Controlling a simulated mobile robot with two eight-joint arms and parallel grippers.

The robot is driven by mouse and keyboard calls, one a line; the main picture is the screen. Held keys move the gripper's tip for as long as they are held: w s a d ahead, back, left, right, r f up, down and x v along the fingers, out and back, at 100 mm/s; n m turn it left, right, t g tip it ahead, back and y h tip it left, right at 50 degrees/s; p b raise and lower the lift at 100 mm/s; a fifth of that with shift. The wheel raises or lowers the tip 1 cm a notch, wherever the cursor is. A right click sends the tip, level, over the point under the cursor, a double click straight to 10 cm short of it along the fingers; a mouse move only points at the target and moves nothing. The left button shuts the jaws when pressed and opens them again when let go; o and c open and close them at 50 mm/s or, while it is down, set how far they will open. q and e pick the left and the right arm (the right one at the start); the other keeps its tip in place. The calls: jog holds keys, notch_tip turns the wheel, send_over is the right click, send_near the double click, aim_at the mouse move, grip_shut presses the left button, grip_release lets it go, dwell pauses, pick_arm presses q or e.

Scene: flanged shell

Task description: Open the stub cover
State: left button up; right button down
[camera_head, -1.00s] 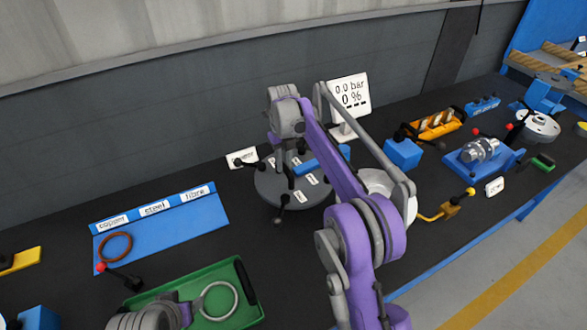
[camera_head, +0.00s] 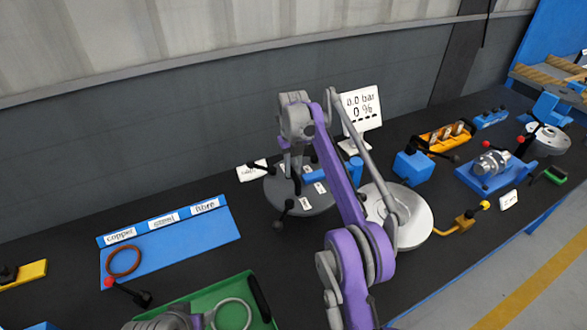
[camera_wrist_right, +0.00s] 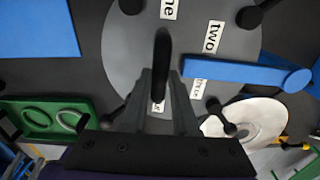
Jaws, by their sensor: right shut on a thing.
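A round grey cover (camera_head: 318,205) with several white number labels and black knobs around its rim lies on the bench; it also shows in the wrist view (camera_wrist_right: 130,60). My right gripper (camera_head: 290,168) is over it. In the wrist view, the right gripper (camera_wrist_right: 162,85) is shut on a black upright handle (camera_wrist_right: 162,48) on the cover. A blue arm (camera_wrist_right: 240,72) with a rounded end reaches over the cover's edge. My left gripper (camera_head: 182,320) is only partly in view at the bottom, beside the green tray; its fingers cannot be made out.
A white round dish (camera_head: 415,230) sits right of the cover, partly behind my right arm. A green tray (camera_head: 205,297) with rings, a blue labelled board (camera_head: 190,240), a blue block (camera_head: 412,167) and a readout sign (camera_head: 361,108) stand around.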

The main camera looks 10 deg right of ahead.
jog(key=c, duration=0.7)
grip_release()
notch_tip(320, 180, up, 8)
jog(key=shift+w+f+p, duration=0.15)
jog(key=shift+f+p, duration=0.05)
jog(key=shift+p, duration=0.9)
pick_arm(q)
jog(key=w+r, duration=0.2)
jog(key=r, duration=0.1)
jog(key=shift+r, duration=0.1)
jog(key=shift+s, duration=0.25)
pick_arm(e)
jog(key=shift+s, duration=0.2)
jog(key=shift+f, duration=0.1)
